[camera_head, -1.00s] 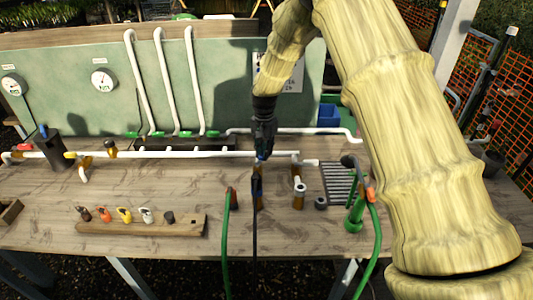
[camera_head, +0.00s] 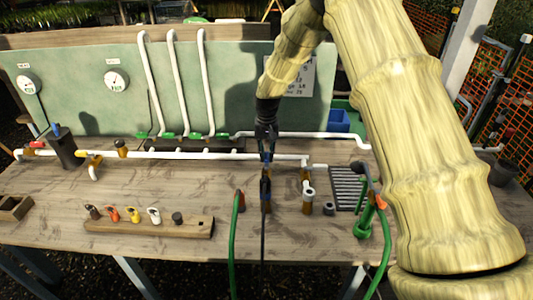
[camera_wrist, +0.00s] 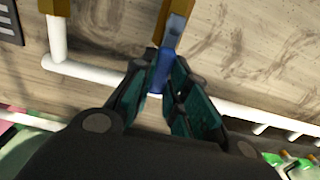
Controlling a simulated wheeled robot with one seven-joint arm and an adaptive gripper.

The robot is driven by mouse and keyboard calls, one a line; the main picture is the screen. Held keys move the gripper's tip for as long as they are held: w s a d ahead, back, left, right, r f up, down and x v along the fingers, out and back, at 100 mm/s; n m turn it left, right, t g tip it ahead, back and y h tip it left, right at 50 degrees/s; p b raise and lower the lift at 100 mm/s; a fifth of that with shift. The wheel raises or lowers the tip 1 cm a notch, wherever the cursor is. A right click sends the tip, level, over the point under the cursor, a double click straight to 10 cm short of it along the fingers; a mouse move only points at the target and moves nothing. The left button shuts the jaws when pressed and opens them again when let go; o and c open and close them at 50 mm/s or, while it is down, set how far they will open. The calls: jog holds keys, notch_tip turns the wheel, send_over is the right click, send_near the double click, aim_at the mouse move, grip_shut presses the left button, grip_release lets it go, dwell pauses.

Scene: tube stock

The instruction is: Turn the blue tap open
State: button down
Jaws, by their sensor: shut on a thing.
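The blue tap handle (camera_wrist: 159,76) sits between the two fingers of my gripper (camera_wrist: 163,88) in the wrist view. The fingers are closed on its sides. In the head view my gripper (camera_head: 266,156) points down at the white pipe, and only a little blue of the tap handle (camera_head: 265,173) shows below the fingers. The fingers hide much of the tap, and I cannot tell how far it is turned.
A white pipe (camera_head: 200,154) runs across the wooden table (camera_head: 145,190). A white spout (camera_head: 308,194) and a dark grate (camera_head: 346,187) are right of my gripper. A wooden holder with several caps (camera_head: 190,228) lies front left. Green hoses (camera_head: 234,245) hang over the front edge.

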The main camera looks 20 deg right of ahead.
aim_at(267, 155)
jog(key=shift+s+a+f, duration=0.1)
jog(key=shift+s+f, duration=0.15)
jog(key=shift+s, duration=0.05)
jog(key=c, duration=1.4)
grip_release()
jog(key=shift+w+r, duration=0.1)
jog(key=shift+r, duration=0.1)
jog(key=shift+w+r, duration=0.15)
jog(key=shift+r, duration=0.35)
notch_tip(267, 155, up, 11)
jog(key=shift+f, duration=0.1)
